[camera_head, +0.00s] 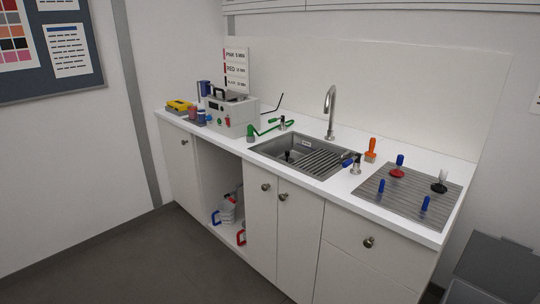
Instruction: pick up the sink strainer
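A grey sink (262,152) is set into the white counter. A small dark upright piece (288,156) stands in its left part; it may be the sink strainer, but it is too small to be sure. A ribbed grey rack (328,162) covers the right part of the sink. My gripper is not in view.
A curved metal tap (330,110) rises behind the sink. Blue-handled and orange-handled tools (371,150) stand to its right, beside a ribbed drainboard (408,192) with several handled items. A grey machine (232,112) and a green-handled item (265,128) stand left. Floor before the cabinets is clear.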

